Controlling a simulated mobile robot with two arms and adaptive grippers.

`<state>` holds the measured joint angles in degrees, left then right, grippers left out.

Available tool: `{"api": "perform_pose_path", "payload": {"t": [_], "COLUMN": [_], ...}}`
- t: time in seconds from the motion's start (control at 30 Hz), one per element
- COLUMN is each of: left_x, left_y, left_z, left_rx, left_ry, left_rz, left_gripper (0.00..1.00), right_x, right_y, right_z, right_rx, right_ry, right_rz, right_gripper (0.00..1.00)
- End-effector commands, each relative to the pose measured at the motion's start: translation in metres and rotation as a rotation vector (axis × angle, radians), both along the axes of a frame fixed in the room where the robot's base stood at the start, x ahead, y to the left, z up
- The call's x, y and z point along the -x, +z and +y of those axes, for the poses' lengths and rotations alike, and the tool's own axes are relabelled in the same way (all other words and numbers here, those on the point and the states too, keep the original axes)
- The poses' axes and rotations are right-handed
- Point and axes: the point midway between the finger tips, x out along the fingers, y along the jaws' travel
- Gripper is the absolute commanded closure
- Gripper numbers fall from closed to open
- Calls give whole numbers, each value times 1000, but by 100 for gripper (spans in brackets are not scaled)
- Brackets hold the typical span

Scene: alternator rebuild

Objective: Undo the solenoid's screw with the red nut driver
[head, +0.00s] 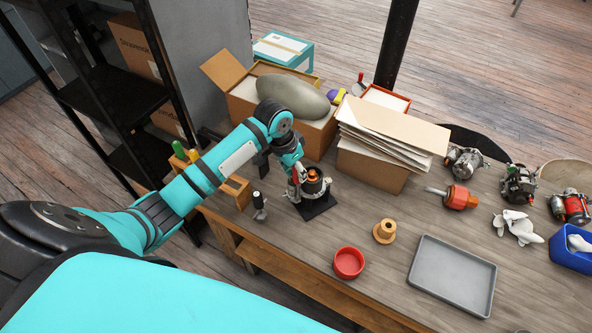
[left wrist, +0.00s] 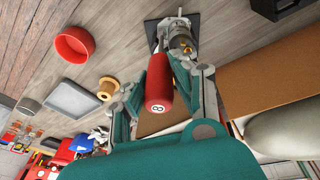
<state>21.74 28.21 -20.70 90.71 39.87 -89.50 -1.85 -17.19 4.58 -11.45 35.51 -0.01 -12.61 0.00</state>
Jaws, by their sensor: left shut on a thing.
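The red nut driver (left wrist: 159,84), its handle end marked 8, is held between the fingers of my left gripper (left wrist: 172,78). In the head view my left gripper (head: 296,178) is over the near side of the unit with copper windings (head: 316,184), which stands on a black base plate (head: 318,208). In the left wrist view the driver points towards this metal unit (left wrist: 182,38) on its plate (left wrist: 151,29). The driver's tip and the solenoid's screw are hidden or too small to make out, so I cannot tell if they touch. My right gripper is not in view.
A red bowl (head: 349,263), a wooden spool (head: 385,231) and a grey tray (head: 440,296) lie to the right. Green (head: 178,149) and yellow (head: 194,155) handles stand by a wooden rack (head: 236,191). Cardboard boxes (head: 370,168) crowd the back. The bench front is fairly clear.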

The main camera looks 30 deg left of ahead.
Motion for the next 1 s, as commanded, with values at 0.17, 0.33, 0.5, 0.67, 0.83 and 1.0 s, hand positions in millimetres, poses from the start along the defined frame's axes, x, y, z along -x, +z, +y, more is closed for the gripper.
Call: {"api": "perform_pose_path", "payload": {"t": [0.17,0.33,0.5,0.67,0.83,1.0], "left_x": [1,1,2,2,2,2], "left_y": [0,0,0,0,0,0], "left_z": [-4,-5,-8,-6,-4,-5], "left_rx": [4,6,6,3,-1,1], "left_ry": [336,683,1065,1335,1389,1402], "left_rz": [0,0,3,5,1,2], "left_gripper": [100,100,100,100,100,100], "right_x": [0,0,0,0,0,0], "right_y": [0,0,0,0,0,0], "right_z": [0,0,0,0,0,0], "right_rx": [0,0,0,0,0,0], "right_ry": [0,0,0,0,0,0], "right_rz": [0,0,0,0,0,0], "right_gripper": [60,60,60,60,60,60]}}
